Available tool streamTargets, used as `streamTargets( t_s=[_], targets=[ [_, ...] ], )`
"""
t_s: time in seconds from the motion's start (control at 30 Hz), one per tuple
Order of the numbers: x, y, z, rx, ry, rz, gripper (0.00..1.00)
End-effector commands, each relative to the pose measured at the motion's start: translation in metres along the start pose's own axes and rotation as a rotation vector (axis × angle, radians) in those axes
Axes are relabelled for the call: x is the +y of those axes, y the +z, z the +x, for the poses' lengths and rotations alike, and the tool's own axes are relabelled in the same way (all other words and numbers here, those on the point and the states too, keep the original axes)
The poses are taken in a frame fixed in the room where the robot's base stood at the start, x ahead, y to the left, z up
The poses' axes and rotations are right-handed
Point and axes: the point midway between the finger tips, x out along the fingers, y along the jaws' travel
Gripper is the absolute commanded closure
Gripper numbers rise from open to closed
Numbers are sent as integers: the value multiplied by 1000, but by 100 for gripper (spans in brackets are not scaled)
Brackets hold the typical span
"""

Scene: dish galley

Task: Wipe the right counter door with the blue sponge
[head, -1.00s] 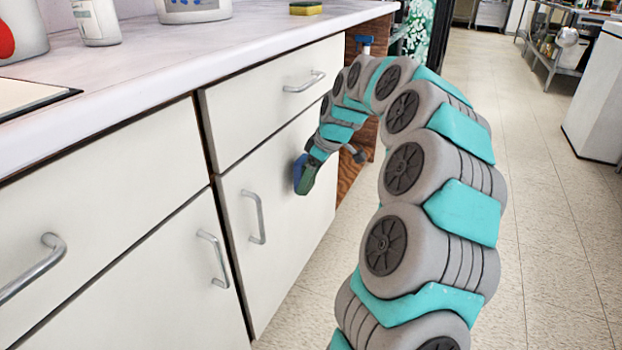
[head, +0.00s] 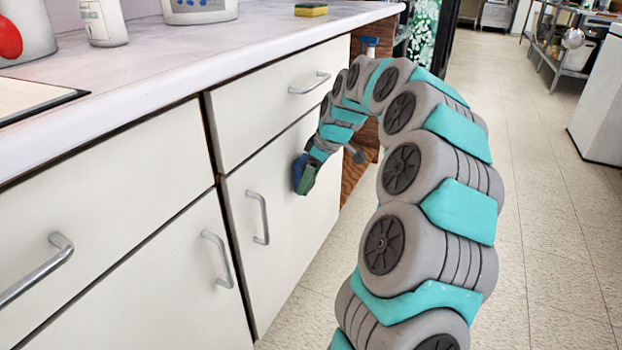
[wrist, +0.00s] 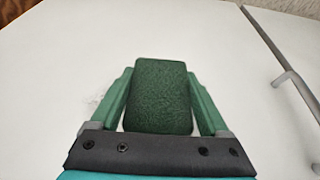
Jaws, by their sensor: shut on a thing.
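The right counter door (head: 282,245) is the white lower door with a vertical metal handle (head: 260,218). My gripper (head: 305,176) is at the upper part of this door, right of the handle. It is shut on the blue sponge (head: 298,168), whose blue side faces the door. In the wrist view the sponge (wrist: 162,95) shows a dark green rough back between the two green fingers of my gripper (wrist: 160,78). The white door (wrist: 60,70) fills the background there. Whether the sponge touches the door is hidden.
A drawer (head: 270,105) with a handle is above the door. Another door (head: 165,275) stands to the left. On the countertop (head: 200,60) are bottles and a yellow-green sponge (head: 311,10). The floor (head: 540,200) to the right is clear.

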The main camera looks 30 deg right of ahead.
Motion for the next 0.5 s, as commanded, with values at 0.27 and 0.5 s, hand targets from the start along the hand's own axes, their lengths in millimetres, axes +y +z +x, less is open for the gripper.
streamTargets(
  t_s=[0.27, 0.5],
  targets=[
    [0, -5, 2, 0, 0, 0, 71],
    [0, -8, 4, -1, 0, 0, 71]
  ],
)
